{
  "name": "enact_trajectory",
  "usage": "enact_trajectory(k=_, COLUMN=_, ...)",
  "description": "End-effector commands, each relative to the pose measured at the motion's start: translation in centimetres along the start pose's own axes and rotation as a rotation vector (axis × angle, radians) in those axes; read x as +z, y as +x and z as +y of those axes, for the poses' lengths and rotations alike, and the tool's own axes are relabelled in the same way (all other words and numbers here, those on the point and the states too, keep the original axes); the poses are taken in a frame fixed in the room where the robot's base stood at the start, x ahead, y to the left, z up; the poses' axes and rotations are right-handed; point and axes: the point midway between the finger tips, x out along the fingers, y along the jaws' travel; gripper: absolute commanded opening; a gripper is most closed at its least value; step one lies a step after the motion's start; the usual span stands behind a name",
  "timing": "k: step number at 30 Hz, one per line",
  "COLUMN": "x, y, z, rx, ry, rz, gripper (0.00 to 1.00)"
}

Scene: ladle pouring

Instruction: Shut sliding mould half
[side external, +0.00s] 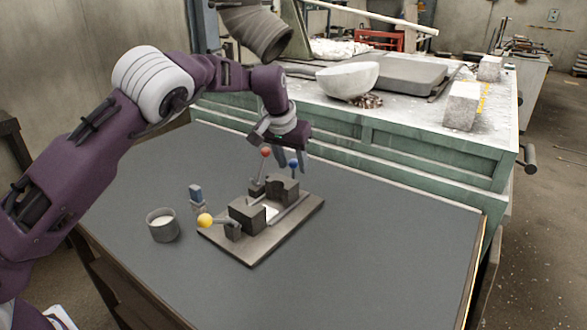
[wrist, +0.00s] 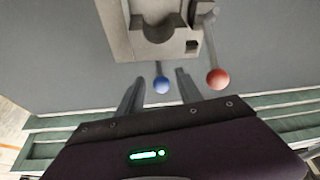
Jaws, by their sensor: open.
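The grey mould stands on a flat base plate (side external: 252,252) on the dark table. The half with the yellow ball handle (side external: 205,220) is the nearer block (side external: 247,214). The farther block (side external: 284,188) has a rounded recess and a blue ball knob (side external: 293,163) beside it; a gap shows between the blocks. A lever with a red ball (side external: 266,152) stands by the farther block. My gripper (side external: 290,166) is open at the blue knob. In the wrist view its fingers lie on either side of the blue knob (wrist: 162,85); contact cannot be told. The red ball (wrist: 218,79) is outside the fingers.
A grey cup (side external: 163,228) with pale contents and a small blue-topped piece (side external: 196,195) stand left of the mould. A green workbench (side external: 400,150) with a white bowl (side external: 347,79) stands behind. The table's right part is clear.

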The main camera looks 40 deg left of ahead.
Motion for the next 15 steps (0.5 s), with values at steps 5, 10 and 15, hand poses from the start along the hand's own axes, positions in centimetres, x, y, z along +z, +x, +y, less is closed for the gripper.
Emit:
enact_trajectory(k=5, x=0.0, y=2.4, z=-0.1, rx=-0.001, ry=0.000, rz=0.000, gripper=0.43)
enact_trajectory(k=10, x=0.0, y=2.7, z=-0.1, rx=0.000, ry=-0.001, rz=0.000, gripper=0.43)
enact_trajectory(k=15, x=0.0, y=2.7, z=-0.1, rx=0.000, ry=-0.001, rz=0.000, gripper=0.31)
